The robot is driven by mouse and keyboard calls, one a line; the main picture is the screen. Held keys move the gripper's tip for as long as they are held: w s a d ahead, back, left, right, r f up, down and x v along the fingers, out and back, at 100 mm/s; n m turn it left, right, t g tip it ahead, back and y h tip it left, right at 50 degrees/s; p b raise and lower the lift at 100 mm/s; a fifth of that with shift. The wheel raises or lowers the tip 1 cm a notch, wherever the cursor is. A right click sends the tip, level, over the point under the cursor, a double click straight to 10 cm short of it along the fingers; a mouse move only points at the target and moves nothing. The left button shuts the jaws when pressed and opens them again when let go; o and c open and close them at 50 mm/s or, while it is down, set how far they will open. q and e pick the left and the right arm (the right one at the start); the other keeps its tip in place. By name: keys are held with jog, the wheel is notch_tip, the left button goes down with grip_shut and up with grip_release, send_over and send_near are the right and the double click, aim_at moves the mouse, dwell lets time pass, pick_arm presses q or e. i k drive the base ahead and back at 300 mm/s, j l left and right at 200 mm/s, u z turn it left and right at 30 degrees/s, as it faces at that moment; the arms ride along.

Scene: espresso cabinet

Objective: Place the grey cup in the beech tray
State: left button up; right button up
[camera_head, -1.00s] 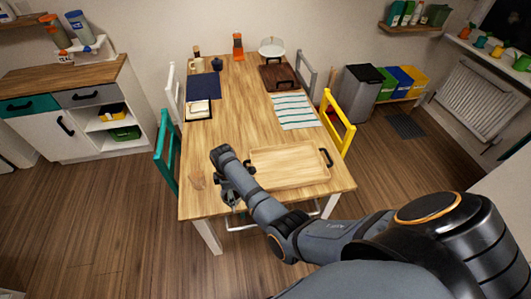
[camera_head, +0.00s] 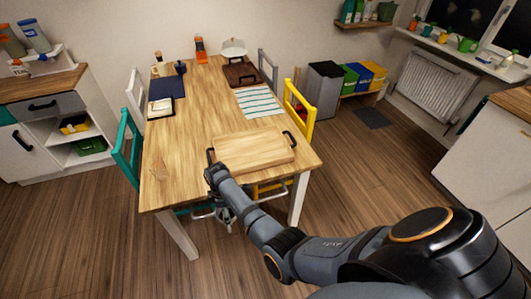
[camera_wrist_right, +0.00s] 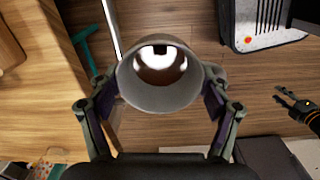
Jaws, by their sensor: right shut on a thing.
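The beech tray (camera_head: 255,149) lies on the near right part of the table, with a black handle at each end. It looks empty. My right gripper (camera_head: 222,211) is in front of the table's near edge, close to the tray's left end, partly hidden by my wrist. In the right wrist view my right gripper (camera_wrist_right: 162,100) is shut on the grey cup (camera_wrist_right: 160,102), its round mouth facing the camera. Floor shows around the cup, with the table to its left. The cup is hard to make out in the head view. My left gripper (camera_wrist_right: 287,98) shows small at the right of the wrist view.
The wooden table (camera_head: 190,125) is clear left of the tray. A striped cloth (camera_head: 259,102), a dark board (camera_head: 240,72) and a navy mat (camera_head: 167,86) lie farther back. A yellow chair (camera_head: 299,108) and a teal chair (camera_head: 129,145) flank the table.

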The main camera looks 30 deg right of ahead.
aim_at(264, 148)
jog(key=z, duration=1.1)
